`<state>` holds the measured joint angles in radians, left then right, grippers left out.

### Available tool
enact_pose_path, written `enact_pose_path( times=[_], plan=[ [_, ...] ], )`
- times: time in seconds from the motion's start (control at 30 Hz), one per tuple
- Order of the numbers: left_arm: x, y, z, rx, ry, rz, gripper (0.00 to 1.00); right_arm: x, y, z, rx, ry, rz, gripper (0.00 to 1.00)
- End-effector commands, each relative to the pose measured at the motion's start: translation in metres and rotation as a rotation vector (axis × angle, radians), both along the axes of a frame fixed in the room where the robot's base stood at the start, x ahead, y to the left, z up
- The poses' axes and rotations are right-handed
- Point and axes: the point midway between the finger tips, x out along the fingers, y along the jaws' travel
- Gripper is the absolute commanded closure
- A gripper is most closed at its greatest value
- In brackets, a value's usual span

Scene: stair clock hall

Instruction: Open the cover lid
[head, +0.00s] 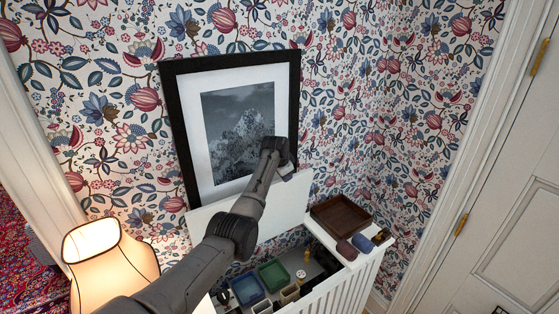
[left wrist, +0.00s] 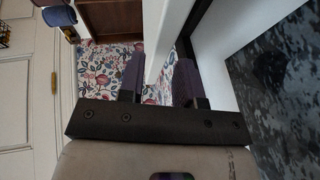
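The white cover lid (head: 285,208) stands raised, nearly upright, at the back of a white slatted cabinet (head: 345,285), in front of the framed picture. The compartment below it is uncovered. My left gripper (head: 287,172) is at the lid's upper edge, near its right end. In the left wrist view, the dark fingers of my left gripper (left wrist: 160,80) are apart, with the white edge of the lid (left wrist: 168,45) between them. Wallpaper shows between the lid edge and the right finger, so they do not look clamped. My right gripper is not in view.
A blue tray (head: 247,288), a green tray (head: 275,274) and small items lie inside the cabinet. A brown wooden tray (head: 341,214) and small rolls stand on its right top. A framed picture (head: 178,120) leans behind. A lit lamp (head: 108,262) is at left.

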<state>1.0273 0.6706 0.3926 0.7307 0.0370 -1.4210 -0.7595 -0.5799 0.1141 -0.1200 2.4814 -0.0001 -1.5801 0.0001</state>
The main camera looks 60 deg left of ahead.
Motion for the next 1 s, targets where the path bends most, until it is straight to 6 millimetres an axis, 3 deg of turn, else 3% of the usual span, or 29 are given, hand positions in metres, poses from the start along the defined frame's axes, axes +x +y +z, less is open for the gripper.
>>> enact_pose_path(
  times=[0.5, 1.0],
  plan=[
    [-0.03, -0.021, 0.07, 0.002, -0.001, 0.0, 0.68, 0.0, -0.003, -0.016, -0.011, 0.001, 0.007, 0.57],
    [-0.036, -0.025, 0.084, 0.0, 0.001, -0.001, 0.68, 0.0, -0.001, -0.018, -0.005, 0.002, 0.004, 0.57]
  ],
)
